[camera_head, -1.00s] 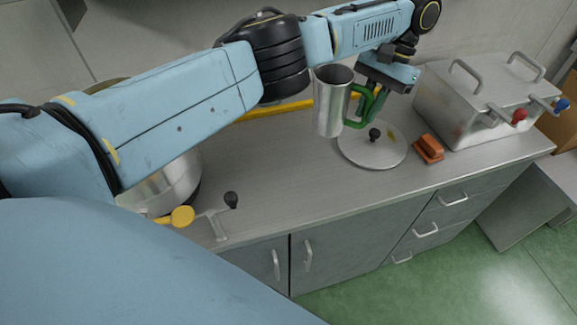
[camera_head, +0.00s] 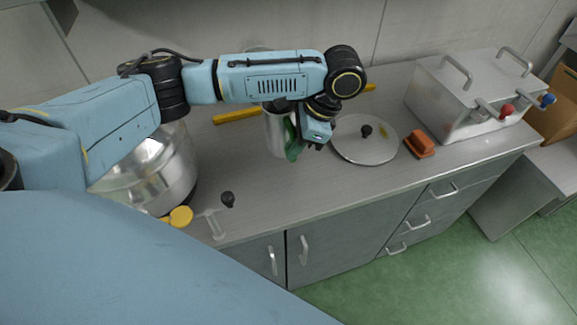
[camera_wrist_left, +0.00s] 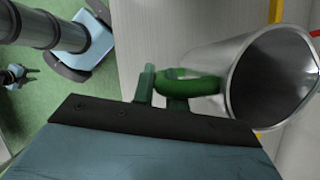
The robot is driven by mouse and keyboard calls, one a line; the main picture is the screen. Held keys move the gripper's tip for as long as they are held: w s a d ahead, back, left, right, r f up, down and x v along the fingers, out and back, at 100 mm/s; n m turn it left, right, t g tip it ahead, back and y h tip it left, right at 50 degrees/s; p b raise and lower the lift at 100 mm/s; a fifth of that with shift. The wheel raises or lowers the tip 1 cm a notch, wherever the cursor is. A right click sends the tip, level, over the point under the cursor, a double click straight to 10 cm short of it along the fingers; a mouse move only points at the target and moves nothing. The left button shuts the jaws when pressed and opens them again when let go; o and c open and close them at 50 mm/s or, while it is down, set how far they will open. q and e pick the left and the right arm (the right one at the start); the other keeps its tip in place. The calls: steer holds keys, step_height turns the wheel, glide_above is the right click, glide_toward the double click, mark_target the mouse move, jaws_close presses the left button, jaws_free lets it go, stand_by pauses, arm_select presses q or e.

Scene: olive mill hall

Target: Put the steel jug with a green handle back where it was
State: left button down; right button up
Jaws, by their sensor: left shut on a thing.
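The steel jug (camera_head: 275,132) is upright over the counter, left of the round lid, partly hidden behind my left arm. Its green handle (camera_head: 293,140) is on its right side. My left gripper (camera_head: 303,142) is shut on that handle. In the left wrist view the jug (camera_wrist_left: 235,75) shows its open, empty-looking mouth, and the green handle (camera_wrist_left: 190,84) sits at the gripper (camera_wrist_left: 160,90). I cannot tell whether the jug's base touches the counter.
A lid with a black knob (camera_head: 362,149) and an orange brush-like block (camera_head: 420,144) lie right of the jug. A steel box with taps (camera_head: 445,105) stands farther right. A large steel vessel (camera_head: 150,180) stands left. A yellow bar (camera_head: 236,116) lies behind.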

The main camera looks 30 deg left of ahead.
mark_target(295, 163)
arm_select(q)
step_height(295, 163, down, 3)
steer(key=shift+r, duration=0.2)
steer(key=shift+f+b, duration=0.4)
steer(key=shift+f, duration=2.15)
steer(key=c, duration=1.4)
jaws_free()
steer(key=shift+f, duration=0.1)
steer(key=shift+w+d+r, duration=0.1)
steer(key=shift+r, duration=0.25)
steer(key=p+v, duration=0.2)
steer(key=v, duration=0.9)
steer(key=shift+r, duration=0.2)
steer(key=shift+w, duration=0.1)
